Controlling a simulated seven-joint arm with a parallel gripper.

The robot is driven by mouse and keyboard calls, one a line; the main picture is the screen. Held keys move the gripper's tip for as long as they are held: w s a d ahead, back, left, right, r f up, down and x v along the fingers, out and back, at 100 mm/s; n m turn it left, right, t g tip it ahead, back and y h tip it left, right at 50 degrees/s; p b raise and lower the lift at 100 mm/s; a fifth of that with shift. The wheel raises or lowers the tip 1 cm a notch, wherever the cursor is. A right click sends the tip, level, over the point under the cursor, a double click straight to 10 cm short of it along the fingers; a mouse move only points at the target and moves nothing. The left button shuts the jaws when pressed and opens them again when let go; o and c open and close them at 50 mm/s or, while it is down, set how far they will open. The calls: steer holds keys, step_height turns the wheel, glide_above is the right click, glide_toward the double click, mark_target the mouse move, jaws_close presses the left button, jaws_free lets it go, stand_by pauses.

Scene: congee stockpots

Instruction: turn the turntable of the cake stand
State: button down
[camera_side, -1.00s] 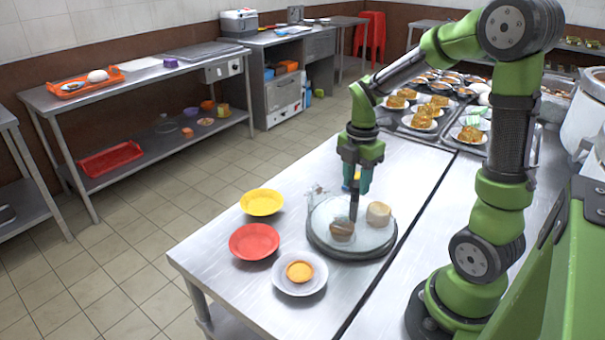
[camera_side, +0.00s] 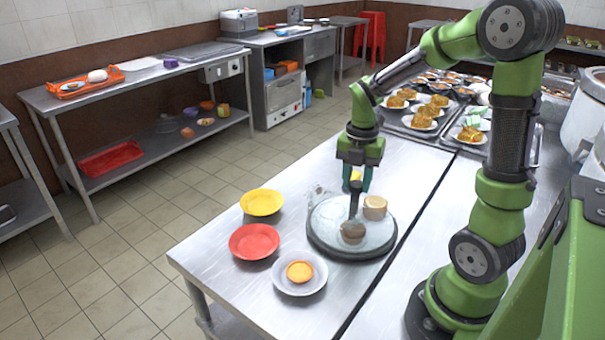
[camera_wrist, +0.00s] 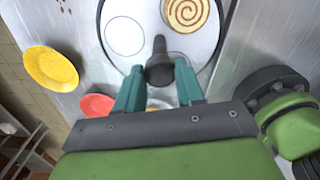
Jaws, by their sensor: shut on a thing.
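The cake stand's round turntable (camera_side: 330,238) is pale on top with a dark rim. It also shows at the top of the wrist view (camera_wrist: 151,15). A brown, rounded item (camera_side: 353,234) and a pale, cylindrical cake (camera_side: 375,207) sit on it. A dark upright peg (camera_wrist: 159,64) stands at the turntable. My gripper (camera_wrist: 160,76) has its teal fingers shut on the peg, one on each side. In the side view my gripper (camera_side: 357,184) is above the far part of the turntable. The wrist view shows a spiral-topped item (camera_wrist: 187,13) and a pale circle (camera_wrist: 125,36).
A yellow plate (camera_side: 262,202), a red plate (camera_side: 254,242) and a pale plate (camera_side: 299,287) with an orange tart (camera_side: 300,271) stand left and in front of the turntable. Food trays (camera_side: 425,127) are at the back. Bare steel table lies toward the front.

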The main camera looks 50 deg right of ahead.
steer(key=shift+r, duration=0.1)
stand_by(0.3)
steer(key=shift+d, duration=0.1)
steer(key=c, duration=0.7)
jaws_free()
step_height(320, 180, up, 17)
